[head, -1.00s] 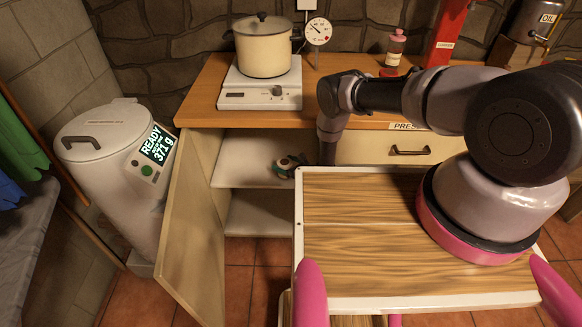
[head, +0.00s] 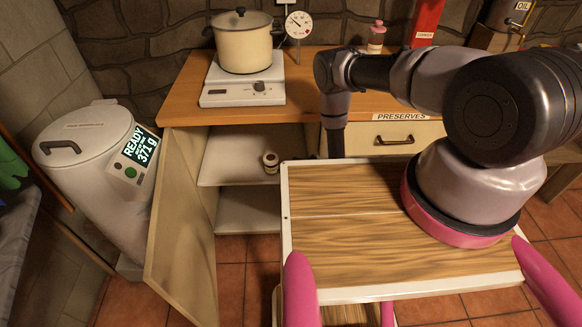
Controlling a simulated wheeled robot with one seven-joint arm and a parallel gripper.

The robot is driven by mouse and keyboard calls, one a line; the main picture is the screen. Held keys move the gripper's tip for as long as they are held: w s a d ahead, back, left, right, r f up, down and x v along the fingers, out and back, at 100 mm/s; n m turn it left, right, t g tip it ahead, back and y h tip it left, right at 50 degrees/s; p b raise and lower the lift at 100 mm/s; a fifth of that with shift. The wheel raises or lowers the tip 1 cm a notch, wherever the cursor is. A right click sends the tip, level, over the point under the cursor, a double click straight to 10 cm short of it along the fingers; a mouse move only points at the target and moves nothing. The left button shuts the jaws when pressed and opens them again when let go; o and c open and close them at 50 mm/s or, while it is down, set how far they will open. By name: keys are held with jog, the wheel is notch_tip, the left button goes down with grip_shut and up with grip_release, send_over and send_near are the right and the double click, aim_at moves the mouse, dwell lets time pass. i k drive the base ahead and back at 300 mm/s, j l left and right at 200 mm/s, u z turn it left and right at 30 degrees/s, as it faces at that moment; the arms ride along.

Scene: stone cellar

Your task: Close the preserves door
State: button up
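A cream cabinet door (head: 182,225) stands wide open at the left of the wooden-topped cabinet, swung out toward me. The open compartment behind it shows a white shelf (head: 225,172) with a small jar (head: 270,161) on it. The PRESERVES label (head: 400,117) is on the cabinet's right part, above a closed front (head: 362,138) with a dark handle. My arm reaches left and its dark end hangs down in front of the cabinet, right of the opening and apart from the door. The fingers are hidden behind my wooden deck.
A grey-white canister (head: 95,180) with a lit display stands left of the open door. Tiled floor (head: 240,285) is free between the door and my deck.

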aim_at(180, 261)
jog(key=k+l, duration=0.35)
jog(key=l, duration=0.2)
jog(key=k+l, duration=0.35)
jog(key=l, duration=0.15)
